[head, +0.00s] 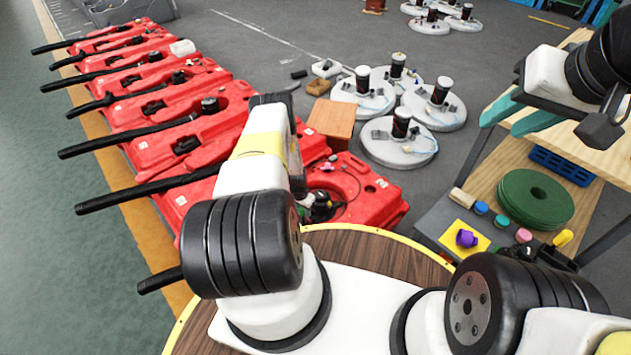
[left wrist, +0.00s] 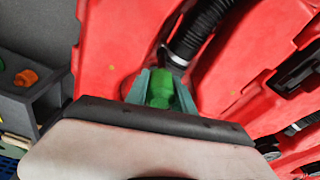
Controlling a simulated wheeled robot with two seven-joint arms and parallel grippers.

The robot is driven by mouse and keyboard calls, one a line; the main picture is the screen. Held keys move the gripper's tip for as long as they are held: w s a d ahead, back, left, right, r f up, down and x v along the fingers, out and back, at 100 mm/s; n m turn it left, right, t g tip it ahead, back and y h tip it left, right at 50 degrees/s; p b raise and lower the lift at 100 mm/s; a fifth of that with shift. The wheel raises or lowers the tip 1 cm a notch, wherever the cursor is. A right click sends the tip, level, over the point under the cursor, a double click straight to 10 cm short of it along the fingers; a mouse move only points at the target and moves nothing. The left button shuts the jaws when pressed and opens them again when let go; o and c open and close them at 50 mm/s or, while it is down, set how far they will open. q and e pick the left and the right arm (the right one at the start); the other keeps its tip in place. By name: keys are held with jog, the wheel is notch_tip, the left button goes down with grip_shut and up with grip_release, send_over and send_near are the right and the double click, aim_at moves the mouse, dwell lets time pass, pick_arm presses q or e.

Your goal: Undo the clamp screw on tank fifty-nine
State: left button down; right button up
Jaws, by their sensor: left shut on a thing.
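A row of red tanks (head: 195,95) with black hoses lies on the left of the head view. The nearest red tank (head: 375,185) is partly behind my left arm; no tank number is legible. In the left wrist view, a green knob-like clamp screw (left wrist: 161,88) sits on the red tank (left wrist: 125,40) at the end of a black ribbed hose (left wrist: 200,28). My left gripper (left wrist: 160,80) has its fingers on either side of this green piece, shut on it. It is hidden in the head view. My right gripper (head: 508,122) is open and empty, above the wooden bench at right.
White round scrubber units (head: 398,148) stand on the grey floor beyond the tanks. A brown box (head: 332,118) is beside the tanks. The right-hand bench holds green pads (head: 535,198), a blue basket (head: 562,165), a yellow plate (head: 452,238) with a purple knob (head: 466,238), and small coloured parts.

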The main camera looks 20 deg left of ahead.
pick_arm(q)
jog(key=m, duration=0.6)
jog(key=shift+g+h, duration=0.3)
jog(key=shift+h, duration=0.1)
jog(key=m, duration=0.5)
jog(key=shift+s+d+g+h, duration=0.15)
jog(key=shift+g+h, duration=0.15)
jog(key=m, duration=0.5)
jog(key=shift+s+g, duration=0.1)
jog(key=shift+g, duration=0.3)
jog(key=m, duration=0.4)
jog(key=shift+m+g, duration=0.3)
jog(key=shift+m, duration=0.1)
jog(key=c, duration=1.7)
grip_release()
grip_shut()
jog(key=shift+f, duration=0.95)
